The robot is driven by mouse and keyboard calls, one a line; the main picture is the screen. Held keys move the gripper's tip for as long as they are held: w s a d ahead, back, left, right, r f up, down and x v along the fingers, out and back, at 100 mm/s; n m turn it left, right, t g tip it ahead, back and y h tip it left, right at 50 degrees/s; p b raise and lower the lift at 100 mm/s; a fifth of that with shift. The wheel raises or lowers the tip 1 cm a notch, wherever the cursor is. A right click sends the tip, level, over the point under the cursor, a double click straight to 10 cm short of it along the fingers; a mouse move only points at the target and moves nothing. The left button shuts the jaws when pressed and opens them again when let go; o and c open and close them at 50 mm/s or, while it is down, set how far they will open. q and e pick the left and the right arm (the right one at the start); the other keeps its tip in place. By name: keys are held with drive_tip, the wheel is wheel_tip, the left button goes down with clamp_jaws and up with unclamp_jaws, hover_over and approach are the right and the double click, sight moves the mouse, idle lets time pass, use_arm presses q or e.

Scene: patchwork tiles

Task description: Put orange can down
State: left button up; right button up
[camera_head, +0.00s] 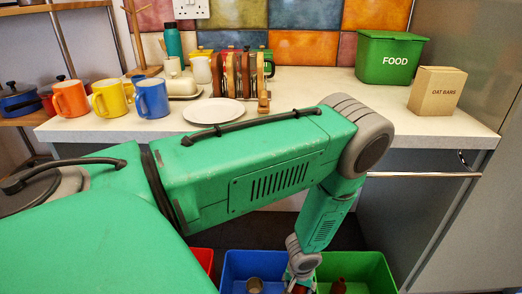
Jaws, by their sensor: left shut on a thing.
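My left arm reaches across the view from the left and bends down at the right. My left gripper (301,283) is at the bottom edge, over the border between a blue bin (232,262) and a green bin (375,270). It is shut on the orange can, of which only a small reddish bit shows between the fingers; the rest is cut off by the frame edge. I cannot tell whether the can touches a bin. My right gripper is out of view.
A grey can (254,285) lies in the blue bin and a dark red bottle (338,286) is in the green bin. A red bin (203,260) is partly hidden at left. The counter (330,88) above holds mugs, a plate (213,110), a FOOD box (388,58) and an oat bars box (437,90).

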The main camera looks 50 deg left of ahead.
use_arm(q)
drive_tip(key=s+a+f+b, duration=0.1)
drive_tip(key=a+f+b, duration=0.1)
drive_tip(key=f, duration=0.5)
drive_tip(key=s+a+f+n+b, duration=0.1)
drive_tip(key=s+a+f+b, duration=0.1)
drive_tip(key=f+b, duration=0.2)
drive_tip(key=s+a+f+b, duration=0.1)
drive_tip(key=f+b, duration=0.2)
drive_tip(key=f, duration=0.7)
drive_tip(key=shift+s+a+n, duration=0.15)
drive_tip(key=shift+a+n, duration=0.15)
drive_tip(key=shift+a, duration=0.1)
wheel_tip(320, 180, down, 11)
drive_tip(key=b, duration=0.5)
drive_tip(key=shift+r+b, duration=0.1)
drive_tip(key=shift+b, duration=0.2)
drive_tip(key=shift+r, duration=0.15)
drive_tip(key=shift+c, duration=0.3)
drive_tip(key=o, duration=0.8)
